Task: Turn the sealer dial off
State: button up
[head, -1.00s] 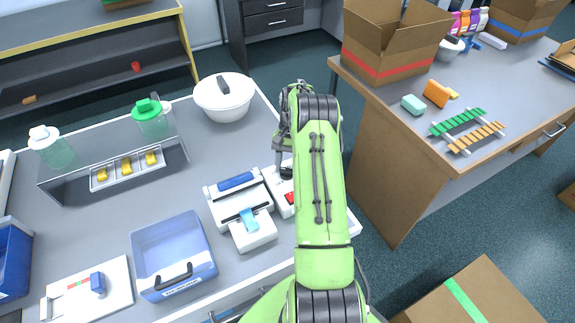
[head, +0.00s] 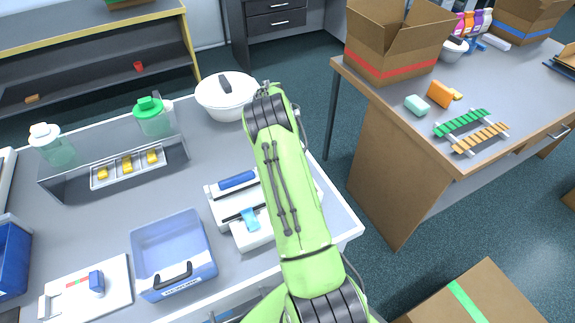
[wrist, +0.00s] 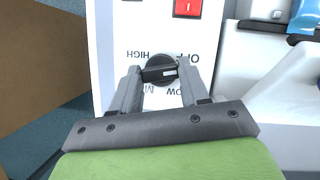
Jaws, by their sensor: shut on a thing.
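The black sealer dial (wrist: 159,62) sits on a white panel (wrist: 112,70) in the wrist view. Printed words OFF, HIGH, MED and LOW stand upside down around it. A bar crosses the dial, with a pale mark towards its right end. My gripper (wrist: 160,78) is shut on the dial, one finger on each side. A red switch (wrist: 188,8) is on the same panel, beyond the dial. In the head view the white sealer (head: 228,209) with its blue parts shows left of my arm. My arm hides the dial and my gripper there.
A dispenser rack (head: 75,185) with bottles is further left. The brown desk (head: 400,150) stands across a gap on the right.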

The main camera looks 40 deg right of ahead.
jog(key=shift+a+n+h, duration=0.1)
jog(key=shift+n+h, duration=0.5)
jog(key=shift+n, duration=1)
jog(key=o, duration=1.1)
jog(key=shift+c, duration=0.2)
jog(key=p+v, duration=0.3)
jog(key=v, duration=1.2)
jog(key=shift+r, duration=0.4)
jog(key=shift+a, duration=0.15)
